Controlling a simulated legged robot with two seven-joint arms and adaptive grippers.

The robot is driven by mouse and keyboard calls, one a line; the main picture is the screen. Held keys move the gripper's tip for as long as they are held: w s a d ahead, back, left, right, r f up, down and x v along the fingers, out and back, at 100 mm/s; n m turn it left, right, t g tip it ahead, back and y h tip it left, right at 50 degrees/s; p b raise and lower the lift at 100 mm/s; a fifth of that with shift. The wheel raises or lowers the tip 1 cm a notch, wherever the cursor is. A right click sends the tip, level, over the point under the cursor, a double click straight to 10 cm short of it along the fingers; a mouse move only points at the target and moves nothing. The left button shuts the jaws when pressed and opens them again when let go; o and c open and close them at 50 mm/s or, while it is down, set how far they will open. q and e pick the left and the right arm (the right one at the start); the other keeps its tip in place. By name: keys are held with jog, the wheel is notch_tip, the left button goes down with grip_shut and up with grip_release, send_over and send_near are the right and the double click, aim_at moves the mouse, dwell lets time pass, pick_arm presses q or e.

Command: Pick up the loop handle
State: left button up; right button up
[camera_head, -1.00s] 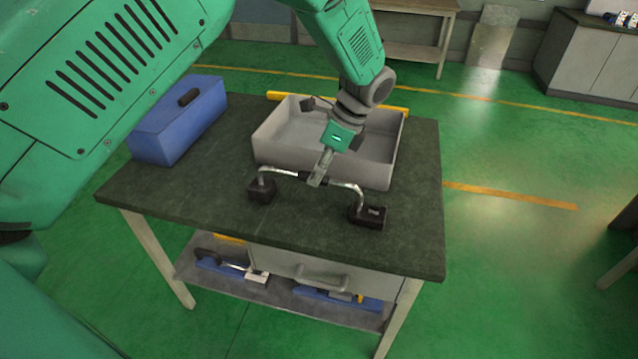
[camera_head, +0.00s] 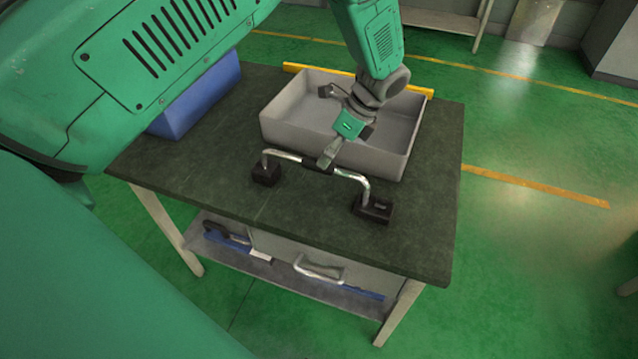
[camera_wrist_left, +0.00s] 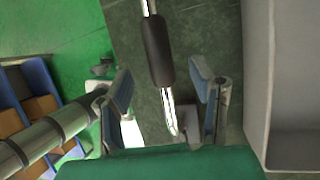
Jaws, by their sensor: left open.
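The loop handle (camera_head: 350,174) is a bent chrome bar with a black grip in its middle. It stands upright on two black feet on the dark table top, in front of the grey bin. My left gripper (camera_head: 327,160) is at the middle of the bar. In the left wrist view, the black grip (camera_wrist_left: 157,50) runs between the two spread fingers of the left gripper (camera_wrist_left: 160,80), with gaps visible on both sides. The fingers partly hide the grip in the head view. My right gripper is not in view.
The grey open bin (camera_head: 283,131) stands close behind the handle, and its wall also shows in the wrist view (camera_wrist_left: 257,75). A blue box (camera_head: 205,98) is at the table's left. The table (camera_head: 240,215) is clear in front. A lower shelf holds several items.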

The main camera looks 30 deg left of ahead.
aim_at(316, 166)
pick_arm(q)
jog(key=x, duration=0.2)
jog(key=a+p+x, duration=0.1)
jog(key=x, duration=0.2)
jog(key=shift+r, duration=0.1)
jog(key=shift+a+f, duration=0.2)
jog(key=shift+f, duration=0.05)
jog(key=shift+d+r, duration=0.1)
jog(key=shift+d, duration=0.15)
grip_shut()
jog(key=shift+d+r, duration=0.1)
jog(key=shift+d, duration=0.05)
